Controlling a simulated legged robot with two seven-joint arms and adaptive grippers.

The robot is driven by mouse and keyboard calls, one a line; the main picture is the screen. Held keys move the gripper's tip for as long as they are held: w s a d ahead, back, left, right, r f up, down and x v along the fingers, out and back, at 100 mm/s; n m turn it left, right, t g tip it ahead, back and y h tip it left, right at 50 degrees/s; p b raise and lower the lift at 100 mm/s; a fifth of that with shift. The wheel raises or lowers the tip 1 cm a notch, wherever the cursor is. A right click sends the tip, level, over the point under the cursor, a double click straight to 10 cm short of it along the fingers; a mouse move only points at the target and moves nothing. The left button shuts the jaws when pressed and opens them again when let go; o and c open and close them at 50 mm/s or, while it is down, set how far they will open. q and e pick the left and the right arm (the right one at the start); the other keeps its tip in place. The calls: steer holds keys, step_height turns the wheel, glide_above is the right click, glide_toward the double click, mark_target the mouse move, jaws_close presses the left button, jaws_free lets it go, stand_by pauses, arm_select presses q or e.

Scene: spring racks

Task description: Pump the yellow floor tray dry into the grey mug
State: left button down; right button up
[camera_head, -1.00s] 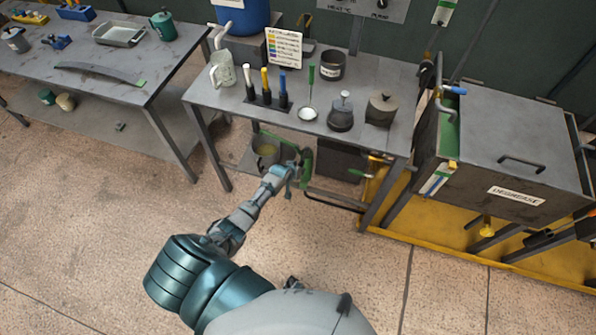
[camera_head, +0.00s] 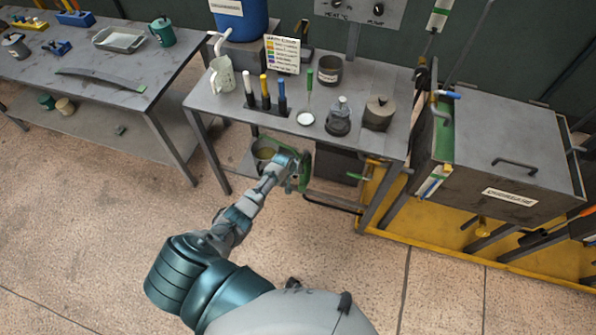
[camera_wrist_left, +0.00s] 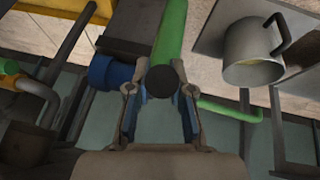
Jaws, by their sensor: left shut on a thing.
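The yellow floor tray (camera_head: 470,250) lies under the bench and the degrease tank at right; a yellow edge also shows in the left wrist view (camera_wrist_left: 60,8). The grey mug (camera_wrist_left: 254,52) stands on a low shelf, with yellowish liquid inside; it also shows in the head view (camera_head: 264,148), just left of my gripper. My left gripper (camera_wrist_left: 160,92) is shut on a green pump lever (camera_wrist_left: 171,35), whose dark round end sits between the fingers. In the head view the gripper (camera_head: 299,165) is partly hidden by my wrist. Any liquid in the tray cannot be made out.
The bench (camera_head: 215,103) above holds a white jug (camera_head: 222,76), coloured handles, a kettle-like pot (camera_head: 339,117) and a lidded pot (camera_head: 379,113). The degrease tank (camera_head: 500,150) stands at right. A second table (camera_head: 130,87) stands at left. The floor in front is clear.

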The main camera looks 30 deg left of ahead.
arm_select(q)
steer(key=c, duration=1)
jaws_free()
steer(key=shift+w+a+r, duration=0.1)
steer(key=shift+w+r, duration=0.2)
steer(key=shift+w, duration=0.05)
steer(key=shift+s+f, duration=0.1)
steer(key=shift+f, duration=0.05)
steer(key=shift+s, duration=0.1)
steer(key=v, duration=1.1)
steer(key=shift+r, duration=0.35)
steer(key=shift+s+a, duration=0.1)
